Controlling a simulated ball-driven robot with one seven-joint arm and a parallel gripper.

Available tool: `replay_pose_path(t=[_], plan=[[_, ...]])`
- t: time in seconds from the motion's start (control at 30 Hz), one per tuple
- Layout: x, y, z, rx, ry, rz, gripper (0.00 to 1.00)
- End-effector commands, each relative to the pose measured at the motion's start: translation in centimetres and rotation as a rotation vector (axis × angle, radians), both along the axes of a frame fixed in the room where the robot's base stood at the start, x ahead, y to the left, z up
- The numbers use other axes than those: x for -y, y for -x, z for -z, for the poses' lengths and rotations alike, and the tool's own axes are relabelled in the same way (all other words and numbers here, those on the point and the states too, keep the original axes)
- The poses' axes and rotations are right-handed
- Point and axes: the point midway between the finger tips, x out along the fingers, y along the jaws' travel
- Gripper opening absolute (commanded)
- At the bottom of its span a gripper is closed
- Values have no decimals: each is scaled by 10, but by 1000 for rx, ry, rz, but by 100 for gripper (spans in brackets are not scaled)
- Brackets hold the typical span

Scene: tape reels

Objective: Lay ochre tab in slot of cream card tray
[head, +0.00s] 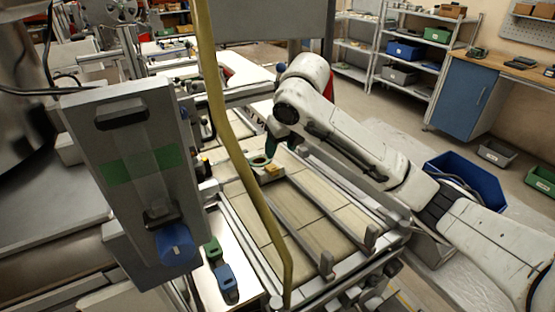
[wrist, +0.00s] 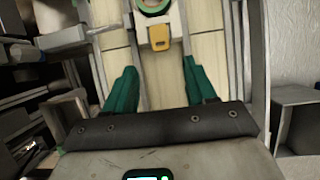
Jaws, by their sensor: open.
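The ochre tab (wrist: 159,37) shows in the wrist view at the near end of a pale cream tray (wrist: 173,22). A green ring (wrist: 152,5) lies on the tray just beyond it. I cannot tell whether the tab lies in a slot. In the head view the tab (head: 271,168) is small, beside the green ring (head: 260,160). My gripper (wrist: 159,68) is open and empty. Its green fingers point toward the tab, spread wider than it and apart from it. In the head view my gripper (head: 270,146) is above the tray, partly hidden by my arm.
The tray rests on a tan slatted bed (head: 310,207) with metal rails (head: 299,234) along it. A yellow upright bar (head: 232,140) crosses the head view left of the arm. A grey panel with a blue knob (head: 177,245) stands at left. A blue bin (head: 468,180) sits at right.

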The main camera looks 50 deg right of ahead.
Motion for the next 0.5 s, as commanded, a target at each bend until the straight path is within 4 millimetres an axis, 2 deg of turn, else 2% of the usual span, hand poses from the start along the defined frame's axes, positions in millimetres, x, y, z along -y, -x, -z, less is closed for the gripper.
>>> replay_pose_path(t=[0.2, 0.5], plan=[[-3, 11, -27, 1, 0, 0, 56], [-4, 14, -35, -1, 0, -1, 56]])
